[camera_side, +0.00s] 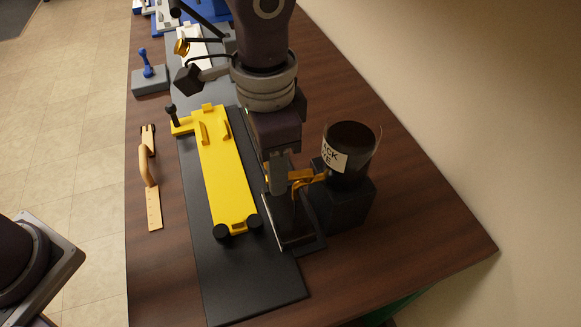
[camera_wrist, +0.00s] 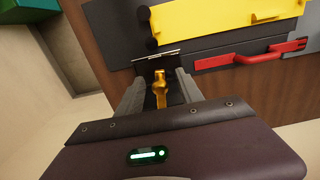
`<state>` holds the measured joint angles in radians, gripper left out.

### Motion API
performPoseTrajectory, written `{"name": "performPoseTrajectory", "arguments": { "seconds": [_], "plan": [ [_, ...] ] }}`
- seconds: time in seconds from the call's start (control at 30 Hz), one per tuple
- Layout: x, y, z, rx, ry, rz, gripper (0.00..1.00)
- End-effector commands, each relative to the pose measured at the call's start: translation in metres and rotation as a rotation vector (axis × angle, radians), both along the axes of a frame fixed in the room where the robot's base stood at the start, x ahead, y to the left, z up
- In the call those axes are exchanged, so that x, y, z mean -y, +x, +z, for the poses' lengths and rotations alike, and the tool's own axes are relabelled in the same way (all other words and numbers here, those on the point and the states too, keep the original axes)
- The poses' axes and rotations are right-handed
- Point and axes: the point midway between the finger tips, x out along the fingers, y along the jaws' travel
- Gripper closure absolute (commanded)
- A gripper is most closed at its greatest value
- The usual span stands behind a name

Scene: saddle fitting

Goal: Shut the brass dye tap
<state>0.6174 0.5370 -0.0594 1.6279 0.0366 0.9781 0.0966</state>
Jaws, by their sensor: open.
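The brass dye tap (camera_side: 308,175) sticks out to the left from the foot of a dark, see-through dye pot (camera_side: 352,140) with a white label, set on a black block (camera_side: 345,203). My gripper (camera_side: 284,178) is down at the tap and partly covers it in the side view. In the wrist view the tap (camera_wrist: 160,92) stands between the two grey fingers of my gripper (camera_wrist: 158,86). The jaws are open, with a finger on each side of the tap. Contact cannot be made out. Whether the tap is open or shut is unclear.
A yellow fixture (camera_side: 224,175) lies on a black mat (camera_side: 255,286) left of my gripper. A small dark tray (camera_side: 297,241) sits below the tap. A tan strap with a handle (camera_side: 153,180) and a blue-knobbed grey block (camera_side: 150,82) lie farther left. A red handle (camera_wrist: 262,57) shows in the wrist view.

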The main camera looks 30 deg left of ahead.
Motion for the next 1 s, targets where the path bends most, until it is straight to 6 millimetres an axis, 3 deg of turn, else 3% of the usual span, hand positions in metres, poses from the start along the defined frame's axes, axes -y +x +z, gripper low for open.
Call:
{"name": "performPoseTrajectory", "arguments": {
  "seconds": [0.07, 0.2, 0.27, 1.0],
  "plan": [
    [0.000, 0.000, 0.000, 0.000, 0.000, 0.000, 0.60],
    [0.000, 0.000, 0.000, 0.000, 0.000, 0.000, 0.88],
    [0.000, 0.000, 0.000, 0.000, 0.000, 0.000, 0.96],
    [-0.008, 0.018, 0.000, 0.001, 0.000, 0.001, 0.96]
  ]
}}
